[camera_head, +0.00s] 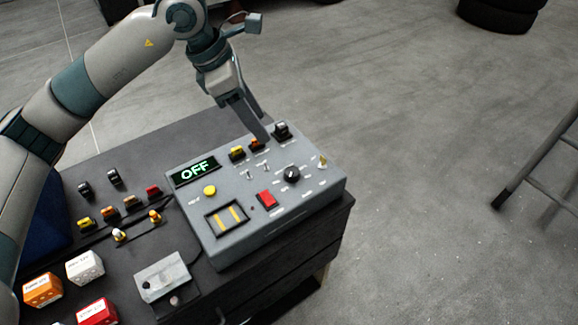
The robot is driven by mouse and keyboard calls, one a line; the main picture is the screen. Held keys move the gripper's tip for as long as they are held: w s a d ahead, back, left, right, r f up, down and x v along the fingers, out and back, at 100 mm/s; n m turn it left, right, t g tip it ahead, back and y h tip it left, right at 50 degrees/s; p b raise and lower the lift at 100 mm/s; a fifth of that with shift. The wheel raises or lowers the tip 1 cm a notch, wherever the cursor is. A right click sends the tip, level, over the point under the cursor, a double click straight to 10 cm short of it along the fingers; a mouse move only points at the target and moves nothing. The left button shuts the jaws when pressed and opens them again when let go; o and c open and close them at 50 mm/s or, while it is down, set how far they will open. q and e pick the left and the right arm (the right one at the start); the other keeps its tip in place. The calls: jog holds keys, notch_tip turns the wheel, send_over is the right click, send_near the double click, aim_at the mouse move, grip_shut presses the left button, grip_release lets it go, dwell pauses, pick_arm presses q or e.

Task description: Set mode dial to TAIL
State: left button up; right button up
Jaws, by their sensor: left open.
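The grey control box (240,237) sits on the dark bench top. Its mode dial (292,174) is a round black knob with a light mark, at the right of the top face. The mark's exact setting is too small to read. The lit display (194,171) reads OFF in green. My left gripper (263,128) points down over the back edge of the box, by the orange and black plug-in parts, behind and left of the dial. Its jaws are apart and appear empty; I cannot tell whether a fingertip touches the box. My right gripper is out of view.
The box also carries a yellow button (210,190), a red switch (266,199) and a row including a black part (281,131). Loose coloured parts, a white box (85,267) and an orange box (43,290) lie left. A ladder (540,155) stands right.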

pick_arm(q)
jog(key=p, duration=0.6)
send_near(292, 171)
jog(key=x, duration=0.6)
jog(key=shift+f, duration=0.3)
jog(key=shift+x, duration=0.8)
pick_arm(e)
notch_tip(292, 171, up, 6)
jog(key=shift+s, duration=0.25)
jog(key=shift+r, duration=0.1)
pick_arm(q)
jog(key=c, duration=1)
